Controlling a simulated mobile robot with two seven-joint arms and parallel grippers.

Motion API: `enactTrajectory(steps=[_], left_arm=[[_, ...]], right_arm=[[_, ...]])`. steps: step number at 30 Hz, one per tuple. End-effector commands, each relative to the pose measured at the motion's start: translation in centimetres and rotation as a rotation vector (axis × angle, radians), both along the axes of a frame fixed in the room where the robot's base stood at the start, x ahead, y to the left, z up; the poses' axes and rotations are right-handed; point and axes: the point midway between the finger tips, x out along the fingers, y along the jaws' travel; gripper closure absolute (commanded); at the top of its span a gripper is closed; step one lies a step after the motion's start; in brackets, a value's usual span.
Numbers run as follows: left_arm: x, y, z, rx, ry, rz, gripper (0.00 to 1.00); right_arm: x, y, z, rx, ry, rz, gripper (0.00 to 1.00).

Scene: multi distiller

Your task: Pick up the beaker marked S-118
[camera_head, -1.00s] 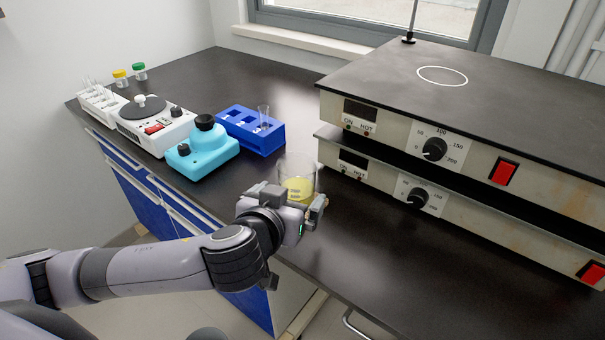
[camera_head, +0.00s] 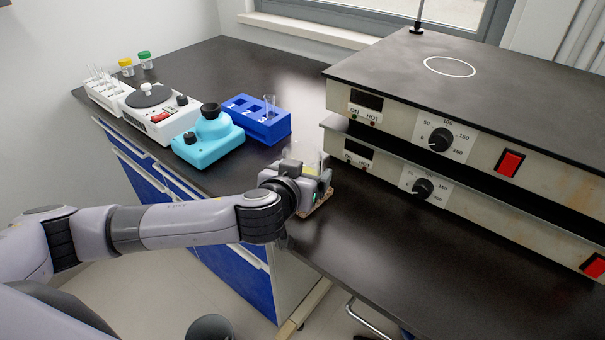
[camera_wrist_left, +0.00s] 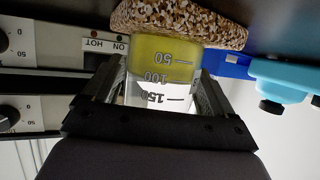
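The beaker (camera_wrist_left: 163,70) is clear glass with yellow liquid and volume marks, upside down in the left wrist view. The marking S-118 does not show. Its base meets a speckled brown mat (camera_wrist_left: 180,18), whose edge also shows in the head view (camera_head: 319,205). My left gripper (camera_wrist_left: 163,85) has one finger on each side of the beaker, with no clear gap to the glass. In the head view, my left gripper (camera_head: 318,180) is low over the bench and hides most of the beaker. My right gripper is not in view.
Two stacked hot plates (camera_head: 400,135) stand close to the right of my left gripper. A turquoise device (camera_head: 208,143), a blue rack (camera_head: 262,132) and a white device (camera_head: 150,118) stand to the left. The dark bench (camera_head: 400,260) is clear in front.

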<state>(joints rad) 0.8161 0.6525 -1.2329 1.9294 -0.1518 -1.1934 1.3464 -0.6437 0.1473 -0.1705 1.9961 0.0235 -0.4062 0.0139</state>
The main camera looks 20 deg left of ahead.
Motion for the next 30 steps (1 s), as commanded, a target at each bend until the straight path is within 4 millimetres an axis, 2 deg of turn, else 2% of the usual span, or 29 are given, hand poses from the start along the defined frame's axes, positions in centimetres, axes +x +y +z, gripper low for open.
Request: enactTrajectory(steps=[1, 3, 4, 5, 6, 20, 30], left_arm=[[0.0, 0.0, 0.0, 0.0, 0.0, 0.0, 0.33], [0.0, 0.0, 0.0, 0.0, 0.0, 0.0, 0.55], [0.0, 0.0, 0.0, 0.0, 0.0, 0.0, 0.63], [0.0, 0.0, 0.0, 0.0, 0.0, 0.0, 0.63], [0.0, 0.0, 0.1, 0.0, -0.002, -0.001, 0.68], [0.0, 0.0, 0.8, -0.002, -0.002, 0.0, 0.69], [0.0, -0.1, 3.8, -0.004, -0.005, -0.001, 0.69]], right_arm=[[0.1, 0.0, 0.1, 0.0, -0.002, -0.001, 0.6], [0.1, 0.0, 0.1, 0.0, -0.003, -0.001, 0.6], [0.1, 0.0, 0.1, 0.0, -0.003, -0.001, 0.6], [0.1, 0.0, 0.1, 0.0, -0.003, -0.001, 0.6], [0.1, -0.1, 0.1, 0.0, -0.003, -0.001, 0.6], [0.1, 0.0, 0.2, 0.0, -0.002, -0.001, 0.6], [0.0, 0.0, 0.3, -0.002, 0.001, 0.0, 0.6]])
